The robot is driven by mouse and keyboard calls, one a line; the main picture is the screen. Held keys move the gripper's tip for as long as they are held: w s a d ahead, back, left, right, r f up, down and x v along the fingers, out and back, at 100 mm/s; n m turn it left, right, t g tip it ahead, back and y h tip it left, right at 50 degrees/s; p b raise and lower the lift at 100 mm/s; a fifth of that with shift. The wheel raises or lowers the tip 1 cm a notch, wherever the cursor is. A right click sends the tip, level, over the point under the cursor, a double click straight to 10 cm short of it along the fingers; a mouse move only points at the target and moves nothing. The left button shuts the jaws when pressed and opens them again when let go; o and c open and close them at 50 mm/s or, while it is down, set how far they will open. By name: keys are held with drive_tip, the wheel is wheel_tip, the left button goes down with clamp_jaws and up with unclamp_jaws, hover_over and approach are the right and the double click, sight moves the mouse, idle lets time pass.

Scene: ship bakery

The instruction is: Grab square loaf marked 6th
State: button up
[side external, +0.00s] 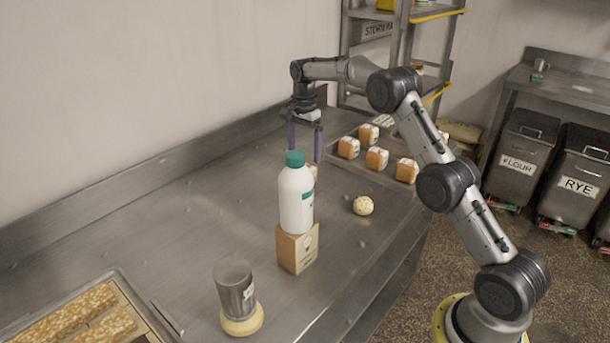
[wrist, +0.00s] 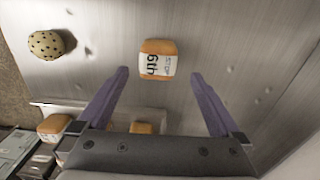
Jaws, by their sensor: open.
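The square loaf marked 6th (wrist: 158,60) shows in the wrist view, orange-brown with a white label, lying alone on the steel counter. It sits beyond and between the two purple fingers of my gripper (wrist: 160,85), with a gap on both sides. In the side external view, my gripper (side external: 305,140) points down over the counter behind a white bottle. Only a small part of the loaf (side external: 314,170) shows there, mostly hidden by the bottle. My gripper is open and empty.
A speckled ball (side external: 363,205) lies to the right. Several loaves (side external: 377,158) sit on a tray behind it. A metal cup (side external: 235,287) stands on a yellow round at the front.

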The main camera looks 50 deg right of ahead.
drive_tip(key=shift+s+f, duration=0.15)
drive_tip(key=shift+f, duration=2.5)
drive_tip(key=c, duration=1.4)
drive_tip(key=shift+r, duration=0.1)
